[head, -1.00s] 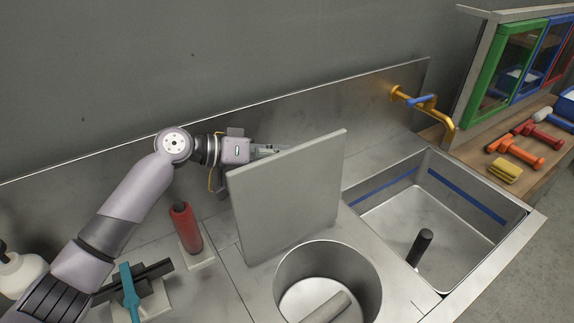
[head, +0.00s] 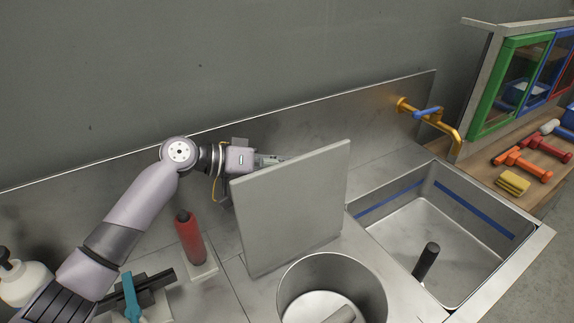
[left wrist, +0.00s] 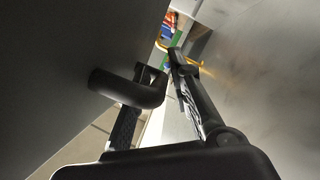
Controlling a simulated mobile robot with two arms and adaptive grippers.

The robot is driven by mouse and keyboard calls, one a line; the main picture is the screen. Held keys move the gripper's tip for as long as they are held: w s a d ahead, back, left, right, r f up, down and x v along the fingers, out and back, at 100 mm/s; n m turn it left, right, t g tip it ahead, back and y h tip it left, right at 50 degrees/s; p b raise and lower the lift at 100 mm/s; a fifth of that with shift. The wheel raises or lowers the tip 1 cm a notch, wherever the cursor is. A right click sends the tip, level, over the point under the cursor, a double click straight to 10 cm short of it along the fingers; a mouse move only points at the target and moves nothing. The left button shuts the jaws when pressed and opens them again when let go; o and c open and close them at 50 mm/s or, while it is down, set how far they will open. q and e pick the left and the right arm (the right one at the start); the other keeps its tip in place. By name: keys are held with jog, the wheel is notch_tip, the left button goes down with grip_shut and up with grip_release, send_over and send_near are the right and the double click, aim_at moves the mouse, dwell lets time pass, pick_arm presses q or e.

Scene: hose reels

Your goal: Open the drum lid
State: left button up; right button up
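The drum lid (head: 290,208) is a flat grey square panel, raised steeply along the back left side of the round metal drum (head: 332,275). The drum's mouth is uncovered. My left gripper (head: 268,159) is behind the lid's far face, partly hidden by its top edge. In the left wrist view the lid (left wrist: 60,60) fills the left side, with a dark bent handle (left wrist: 125,90) sticking out across one finger. The two fingers of the left gripper (left wrist: 162,65) look apart, with no clear grip on the handle. My right gripper is out of view.
A square metal basin (head: 440,230) with a dark post lies right of the drum. A yellow tap (head: 440,125) is on the back panel. The wall is close behind my arm.

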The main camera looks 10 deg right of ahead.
pick_arm(q)
jog(key=v, duration=1.2)
jog(key=shift+s, duration=0.1)
